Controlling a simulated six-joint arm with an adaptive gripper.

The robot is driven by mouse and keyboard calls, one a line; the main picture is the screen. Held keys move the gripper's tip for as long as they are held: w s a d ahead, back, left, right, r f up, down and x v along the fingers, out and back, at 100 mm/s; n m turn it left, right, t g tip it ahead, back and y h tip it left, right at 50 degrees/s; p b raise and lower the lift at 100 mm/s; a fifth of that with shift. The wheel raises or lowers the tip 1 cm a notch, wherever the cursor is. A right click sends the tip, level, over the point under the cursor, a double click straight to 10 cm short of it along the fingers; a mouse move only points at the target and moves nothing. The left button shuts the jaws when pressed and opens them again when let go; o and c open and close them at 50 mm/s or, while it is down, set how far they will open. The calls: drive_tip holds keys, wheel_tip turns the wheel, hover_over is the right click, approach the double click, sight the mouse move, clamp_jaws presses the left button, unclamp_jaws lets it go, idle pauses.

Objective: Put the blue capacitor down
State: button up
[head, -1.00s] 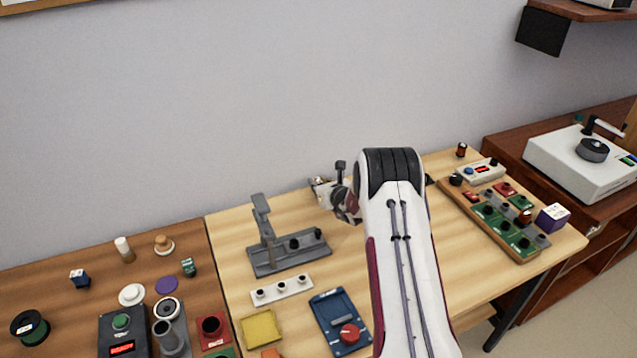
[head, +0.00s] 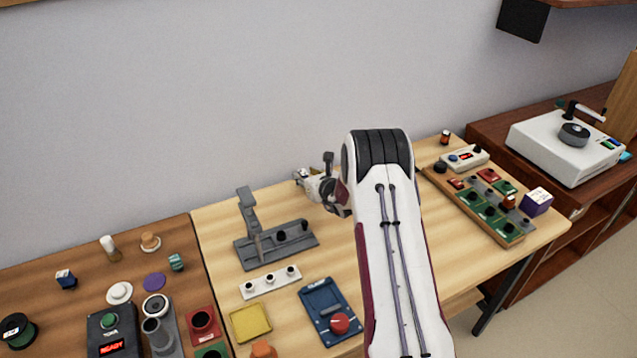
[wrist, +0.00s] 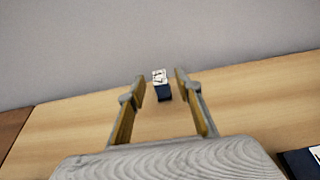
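A small dark blue block with a white marked top, which looks like the blue capacitor (wrist: 164,92), is in the wrist view near the far edge of the light wooden table. It is between the fingertips of my gripper (wrist: 160,88), with a visible gap on each side. The fingers are spread open. It appears upright on the wood, though its base contact is too small to be sure of. In the head view my gripper (head: 312,184) is at the back of the table, beyond the grey press stand (head: 276,250). I cannot make out the capacitor there.
A blue box with a red knob (head: 331,311), a white strip with sockets (head: 270,283) and a yellow pad (head: 250,323) lie in front. A board of coloured modules (head: 481,206) is to the right. Another navy-and-white block (head: 66,279) stands on the brown left table. A wall rises behind.

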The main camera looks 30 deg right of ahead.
drive_tip(key=v, duration=1)
idle(0.8)
